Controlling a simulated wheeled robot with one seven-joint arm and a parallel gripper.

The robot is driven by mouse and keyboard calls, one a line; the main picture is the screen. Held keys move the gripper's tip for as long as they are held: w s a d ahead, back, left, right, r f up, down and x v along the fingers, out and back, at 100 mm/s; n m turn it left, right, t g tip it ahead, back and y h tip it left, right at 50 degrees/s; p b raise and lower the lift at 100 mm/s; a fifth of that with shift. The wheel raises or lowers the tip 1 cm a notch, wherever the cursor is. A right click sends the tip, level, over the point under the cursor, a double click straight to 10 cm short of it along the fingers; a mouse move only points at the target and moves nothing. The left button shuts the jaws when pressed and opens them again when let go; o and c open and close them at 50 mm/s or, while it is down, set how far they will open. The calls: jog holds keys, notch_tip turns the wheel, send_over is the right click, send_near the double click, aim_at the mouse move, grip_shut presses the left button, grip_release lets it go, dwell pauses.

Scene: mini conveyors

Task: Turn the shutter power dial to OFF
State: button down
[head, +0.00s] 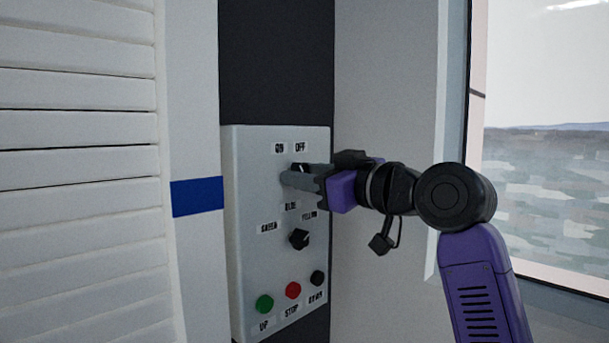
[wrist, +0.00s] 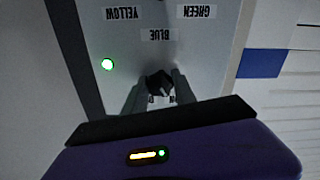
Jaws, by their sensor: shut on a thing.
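The shutter power dial (head: 300,168) is a dark knob below the ON and OFF labels (head: 290,148), high on a grey control panel (head: 258,185). My gripper (head: 293,180) reaches in from the right and is shut on this dial, hiding most of it. In the wrist view the panel is upside down, and the dial (wrist: 159,82) sits between the two fingers of my gripper (wrist: 157,92). The fingers partly cover the labels beyond it. I cannot tell which label the dial points to.
Below is a second black dial (head: 299,239) marked GREEN, BLUE and YELLOW. Under it are green (head: 264,304), red (head: 293,290) and black (head: 318,278) buttons. A slatted white shutter (head: 75,180) stands left.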

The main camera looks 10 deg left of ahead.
jog(key=shift+r+m+p, duration=0.1)
jog(key=shift+m+p, duration=0.2)
jog(key=shift+p, duration=0.05)
jog(key=shift+s+m+p, duration=0.1)
jog(key=shift+m+p, duration=4.45)
jog(key=shift+m, duration=1.05)
jog(key=c, duration=1)
grip_release()
